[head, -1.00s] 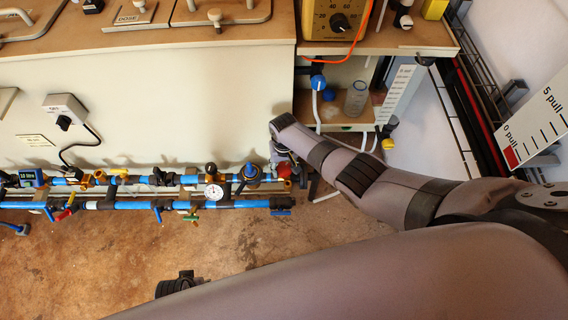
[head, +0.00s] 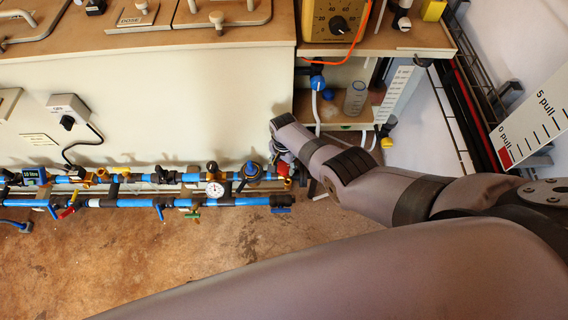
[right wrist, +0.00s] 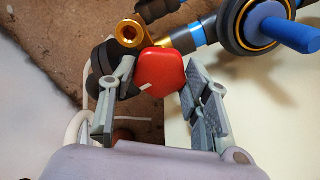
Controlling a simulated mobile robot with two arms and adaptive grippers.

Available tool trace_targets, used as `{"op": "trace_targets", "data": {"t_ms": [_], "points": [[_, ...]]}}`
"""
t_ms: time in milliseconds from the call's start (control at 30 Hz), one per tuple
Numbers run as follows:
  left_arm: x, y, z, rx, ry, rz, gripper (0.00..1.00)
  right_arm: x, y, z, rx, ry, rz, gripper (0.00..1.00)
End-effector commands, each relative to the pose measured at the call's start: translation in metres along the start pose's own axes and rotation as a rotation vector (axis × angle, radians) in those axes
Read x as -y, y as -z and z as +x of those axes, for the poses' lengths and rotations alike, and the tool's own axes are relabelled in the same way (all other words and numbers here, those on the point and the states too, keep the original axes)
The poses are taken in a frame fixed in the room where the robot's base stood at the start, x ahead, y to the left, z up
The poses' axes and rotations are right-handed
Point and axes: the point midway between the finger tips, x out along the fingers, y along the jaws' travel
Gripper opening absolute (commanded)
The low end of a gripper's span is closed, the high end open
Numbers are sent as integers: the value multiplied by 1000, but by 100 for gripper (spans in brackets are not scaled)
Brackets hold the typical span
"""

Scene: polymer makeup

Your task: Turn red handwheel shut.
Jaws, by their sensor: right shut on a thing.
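The red handwheel (right wrist: 160,70) sits at the right end of the upper pipe line, beside a brass fitting (right wrist: 130,33). In the right wrist view my right gripper (right wrist: 157,78) has one finger on each side of it and is shut on it. In the head view only a little red of the handwheel (head: 284,169) shows at the pipe end. My right gripper (head: 284,158) is there, mostly hidden by my own wrist. My left gripper is not in view.
Blue pipes (head: 130,203) with several valves and a round gauge (head: 214,189) run left of the handwheel, along the cream cabinet (head: 170,100). A blue-capped valve (head: 251,171) stands close beside it. A shelf with a clear beaker (head: 355,98) is up and right. Brown floor (head: 170,250) lies below.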

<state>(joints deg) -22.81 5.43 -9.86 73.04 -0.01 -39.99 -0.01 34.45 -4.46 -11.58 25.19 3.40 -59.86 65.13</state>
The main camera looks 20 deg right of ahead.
Motion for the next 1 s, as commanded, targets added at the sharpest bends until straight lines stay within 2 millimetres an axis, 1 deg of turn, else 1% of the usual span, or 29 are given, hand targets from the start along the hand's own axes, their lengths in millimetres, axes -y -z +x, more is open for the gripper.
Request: {"op": "trace_targets", "data": {"t_ms": [100, 300, 800, 833, 1000], "points": [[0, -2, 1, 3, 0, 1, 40, 0, 0, 0, 1, 0, 54, 16], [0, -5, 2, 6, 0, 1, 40, 0, 0, 0, -1, 0, 109, 16], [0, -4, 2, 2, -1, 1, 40, 0, 1, 0, -1, 1, 128, 16], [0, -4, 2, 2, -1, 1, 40, 0, 1, 0, -1, 1, 128, 45], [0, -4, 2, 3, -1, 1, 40, 0, 1, 0, -1, 1, 126, 56]]}}
